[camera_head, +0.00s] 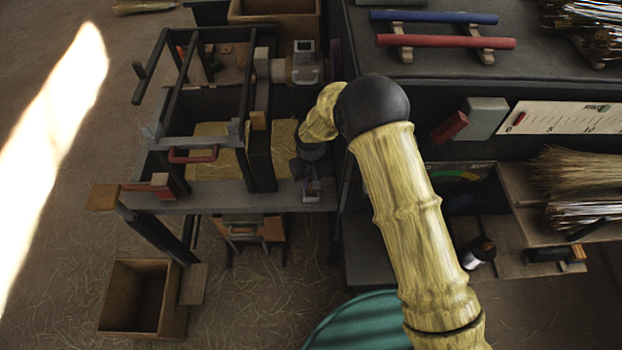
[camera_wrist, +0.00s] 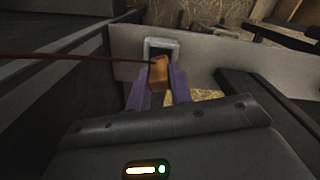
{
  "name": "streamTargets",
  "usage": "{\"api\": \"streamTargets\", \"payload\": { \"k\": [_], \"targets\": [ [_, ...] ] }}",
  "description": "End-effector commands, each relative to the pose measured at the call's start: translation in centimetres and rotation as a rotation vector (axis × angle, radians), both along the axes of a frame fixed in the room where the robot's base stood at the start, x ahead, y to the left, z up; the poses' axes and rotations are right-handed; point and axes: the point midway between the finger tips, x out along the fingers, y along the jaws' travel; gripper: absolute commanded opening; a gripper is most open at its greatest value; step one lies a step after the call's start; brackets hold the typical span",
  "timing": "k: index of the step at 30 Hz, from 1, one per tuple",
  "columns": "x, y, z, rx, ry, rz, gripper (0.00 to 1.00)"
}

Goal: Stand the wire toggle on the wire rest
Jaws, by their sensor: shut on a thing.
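In the wrist view my gripper (camera_wrist: 161,80) has its two purple fingers closed on a small orange-brown block, the wire toggle (camera_wrist: 159,74). A thin reddish wire (camera_wrist: 80,58) runs from the toggle to the left. A grey square-arched bracket, which looks like the wire rest (camera_wrist: 161,43), stands just beyond the toggle; I cannot tell whether they touch. In the head view my gripper (camera_head: 304,168) is low over the bench's right end, by a small grey bracket (camera_head: 312,190) at the front edge. The toggle cannot be made out there.
The bench (camera_head: 235,197) carries a dark upright frame (camera_head: 258,150) and a red handle (camera_head: 193,155) left of my gripper. A darker counter (camera_head: 430,75) with blue and red rods stands at the right. An empty wooden box (camera_head: 140,300) sits on the floor.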

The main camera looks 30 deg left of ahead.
Motion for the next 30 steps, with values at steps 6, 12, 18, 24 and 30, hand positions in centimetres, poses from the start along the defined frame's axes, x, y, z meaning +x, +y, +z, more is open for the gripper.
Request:
{"api": "streamTargets", "payload": {
  "k": [6,12,18,24,30],
  "targets": [
    [0.0,0.0,-0.9,0.0,0.0,0.0,0.08],
    [0.0,0.0,-1.5,0.0,0.0,0.0,0.08],
    [0.0,0.0,-1.9,0.001,-0.001,0.0,0.08],
    [0.0,0.0,-1.9,0.001,-0.001,0.0,0.08],
    [0.0,0.0,-1.9,0.0,0.0,0.0,0.47]
  ]
}}
